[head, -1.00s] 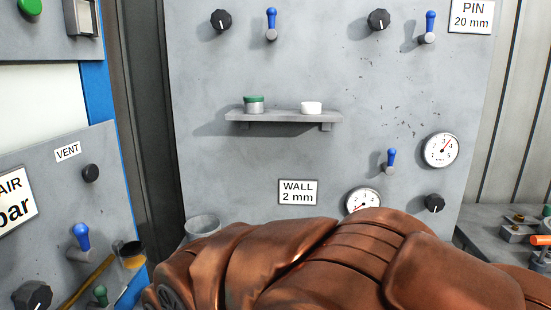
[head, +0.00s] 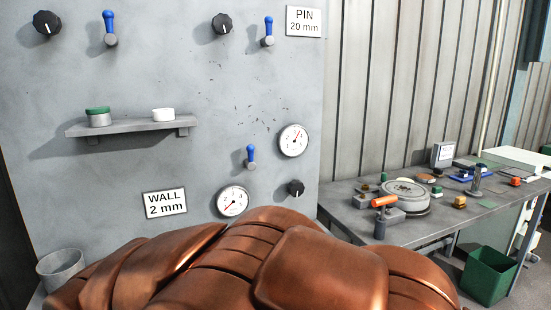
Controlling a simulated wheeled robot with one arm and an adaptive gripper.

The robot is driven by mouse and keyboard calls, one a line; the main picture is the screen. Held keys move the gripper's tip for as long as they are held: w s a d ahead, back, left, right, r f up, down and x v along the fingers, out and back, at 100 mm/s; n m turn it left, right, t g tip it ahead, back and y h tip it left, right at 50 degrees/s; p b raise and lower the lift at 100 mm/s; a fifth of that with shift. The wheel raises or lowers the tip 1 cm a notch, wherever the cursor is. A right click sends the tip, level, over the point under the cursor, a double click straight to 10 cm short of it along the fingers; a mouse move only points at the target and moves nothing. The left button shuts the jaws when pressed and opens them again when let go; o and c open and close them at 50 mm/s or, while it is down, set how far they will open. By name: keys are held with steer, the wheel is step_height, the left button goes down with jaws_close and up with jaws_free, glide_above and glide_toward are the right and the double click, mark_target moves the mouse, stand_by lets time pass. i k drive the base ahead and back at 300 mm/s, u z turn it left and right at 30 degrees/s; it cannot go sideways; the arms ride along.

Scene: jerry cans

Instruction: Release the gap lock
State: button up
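No part in the head view is labelled as a gap lock, so I cannot tell which control it is. The grey wall panel (head: 100,160) carries blue-handled levers at the upper left (head: 110,28), upper right (head: 268,30) and lower right (head: 251,157). Black knobs sit at the upper left (head: 47,22), upper right (head: 222,24) and lower right (head: 295,188). A "PIN 20 mm" sign (head: 305,21) and a "WALL 2 mm" sign (head: 164,203) are on the panel. My gripper is not in view. My copper-coloured body covers the bottom of the view.
A panel shelf (head: 135,127) holds a green-lidded jar (head: 98,117) and a white one (head: 163,115). Two gauges (head: 294,140) (head: 233,202) are beside the levers. A cluttered workbench (head: 345,193) stands right, with a green bin (head: 488,275) by it. A grey bucket (head: 60,268) is lower left.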

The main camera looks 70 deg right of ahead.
mark_target(249, 163)
steer(key=z, duration=1.65)
steer(key=k, duration=0.2)
steer(key=u, duration=0.8)
steer(key=i, duration=0.5)
